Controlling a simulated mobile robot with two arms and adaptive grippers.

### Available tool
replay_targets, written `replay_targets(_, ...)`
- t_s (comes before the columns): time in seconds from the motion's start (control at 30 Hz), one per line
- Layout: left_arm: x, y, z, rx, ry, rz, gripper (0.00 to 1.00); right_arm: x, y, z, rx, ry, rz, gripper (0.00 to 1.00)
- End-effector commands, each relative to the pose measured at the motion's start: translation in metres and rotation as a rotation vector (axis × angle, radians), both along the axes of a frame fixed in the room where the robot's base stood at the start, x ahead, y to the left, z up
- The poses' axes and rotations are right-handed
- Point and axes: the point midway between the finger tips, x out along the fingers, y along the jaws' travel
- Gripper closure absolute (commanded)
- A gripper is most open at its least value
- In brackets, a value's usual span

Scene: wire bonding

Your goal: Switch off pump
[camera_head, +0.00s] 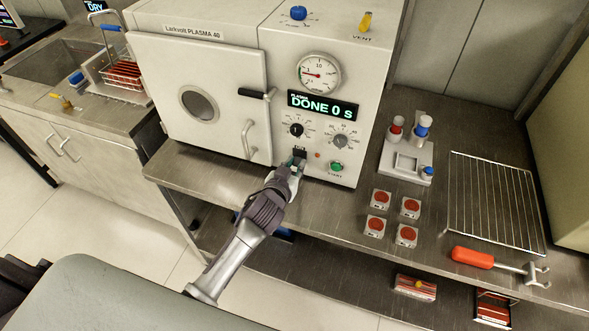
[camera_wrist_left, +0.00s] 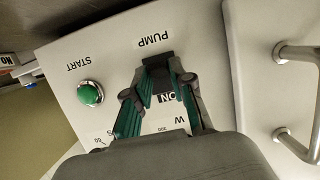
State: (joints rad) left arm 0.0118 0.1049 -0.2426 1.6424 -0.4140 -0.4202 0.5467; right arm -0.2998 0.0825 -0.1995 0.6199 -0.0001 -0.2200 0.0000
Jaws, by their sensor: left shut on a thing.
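The plasma machine (camera_head: 225,50) stands on the bench, and its display (camera_head: 323,107) reads "DONE 0 s". My left gripper (camera_head: 297,165) reaches up to the lower front panel and is shut on the dark pump switch (camera_wrist_left: 157,63). In the left wrist view the fingertips (camera_wrist_left: 158,78) are at the switch, with the upside-down "PUMP" label beyond it and an "ON" mark between the fingers. The fingers partly hide the switch, and I cannot tell its position. My right gripper is not in view.
The green start button (camera_head: 336,167) is close beside the switch; it also shows in the wrist view (camera_wrist_left: 90,93). The chamber door (camera_head: 180,125) is shut, its handle (camera_head: 248,139) left of my gripper. A wire rack (camera_head: 495,205) and red-handled tool (camera_head: 472,258) lie at right.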

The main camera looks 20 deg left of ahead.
Motion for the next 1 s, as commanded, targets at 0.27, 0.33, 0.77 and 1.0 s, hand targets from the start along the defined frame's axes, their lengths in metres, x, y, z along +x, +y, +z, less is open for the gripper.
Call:
replay_targets(0.27,0.000,0.000,-0.001,0.000,-0.014,0.000,1.00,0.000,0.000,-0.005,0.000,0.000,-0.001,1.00)
replay_targets(0.33,-0.001,0.000,-0.001,0.000,-0.014,0.000,0.72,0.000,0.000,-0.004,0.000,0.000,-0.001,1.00)
replay_targets(0.77,-0.001,0.000,-0.001,0.001,-0.014,0.001,0.52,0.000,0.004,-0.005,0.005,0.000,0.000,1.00)
replay_targets(1.0,-0.031,0.001,0.007,0.000,-0.013,0.000,0.52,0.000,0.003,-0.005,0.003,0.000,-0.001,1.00)
